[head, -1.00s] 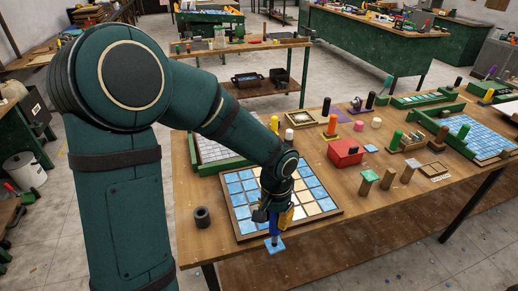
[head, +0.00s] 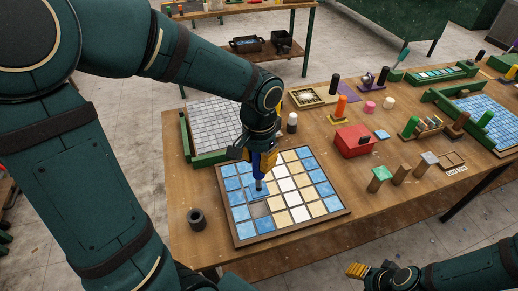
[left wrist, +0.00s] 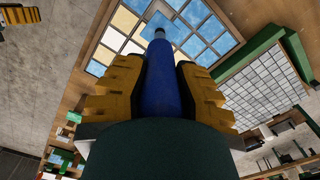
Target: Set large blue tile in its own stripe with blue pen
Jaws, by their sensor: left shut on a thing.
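My left gripper (head: 262,158) is shut on the blue pen (head: 258,174), which points down over the framed mosaic (head: 293,238). The blue pen (left wrist: 162,85) also fills the middle of the left wrist view, between the yellow fingers. A blue tile (head: 262,192) shows at the pen's tip, above the left part of the mosaic; whether it touches the tiles below is unclear. A grey empty cell (head: 260,209) lies just nearer than the tip, among blue and cream tiles. My right gripper (head: 370,270) is low at the front; its opening is unclear.
A red box (head: 352,140) and several upright posts stand to the right.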

